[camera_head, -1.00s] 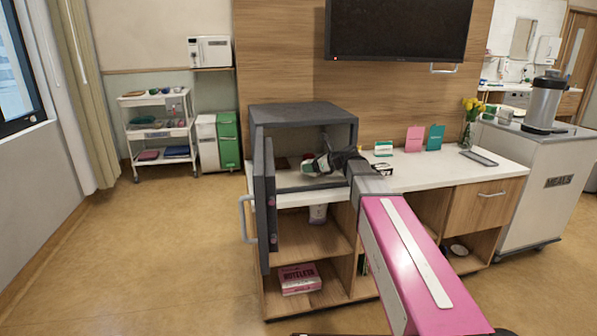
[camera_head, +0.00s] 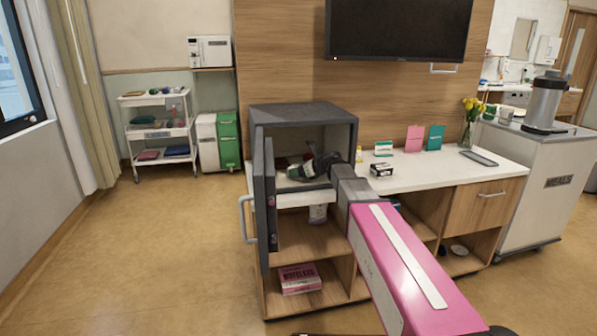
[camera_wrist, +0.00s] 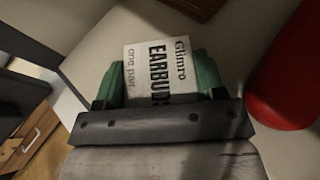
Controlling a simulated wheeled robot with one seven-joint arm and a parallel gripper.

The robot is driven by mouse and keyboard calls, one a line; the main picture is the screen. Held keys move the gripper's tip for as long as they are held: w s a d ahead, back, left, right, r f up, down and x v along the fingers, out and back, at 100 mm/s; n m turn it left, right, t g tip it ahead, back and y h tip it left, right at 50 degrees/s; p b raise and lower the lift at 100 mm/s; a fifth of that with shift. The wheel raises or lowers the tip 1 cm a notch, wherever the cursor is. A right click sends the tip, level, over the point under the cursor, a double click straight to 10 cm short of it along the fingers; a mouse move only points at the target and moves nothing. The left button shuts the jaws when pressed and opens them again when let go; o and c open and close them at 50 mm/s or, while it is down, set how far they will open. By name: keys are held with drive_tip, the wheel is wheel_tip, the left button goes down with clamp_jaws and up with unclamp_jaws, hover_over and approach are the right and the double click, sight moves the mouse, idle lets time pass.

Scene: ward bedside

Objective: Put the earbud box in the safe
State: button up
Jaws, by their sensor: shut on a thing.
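The earbud box (camera_wrist: 158,72) is a small white box with black lettering reading EARBUDS. In the wrist view it sits between the two green fingers of my gripper (camera_wrist: 160,85), which is shut on it.
A red object (camera_wrist: 285,75) is close to the right of the box in the wrist view. A small black box (camera_head: 381,169), a green-and-white box (camera_head: 383,149) and pink and teal cards stand on the counter right of the safe. A flower vase and tray (camera_head: 479,158) are farther right.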

drive_tip(key=o, duration=0.9)
drive_tip(key=shift+f, duration=0.15)
drive_tip(key=shift+o, duration=0.2)
drive_tip(key=v, duration=1.2)
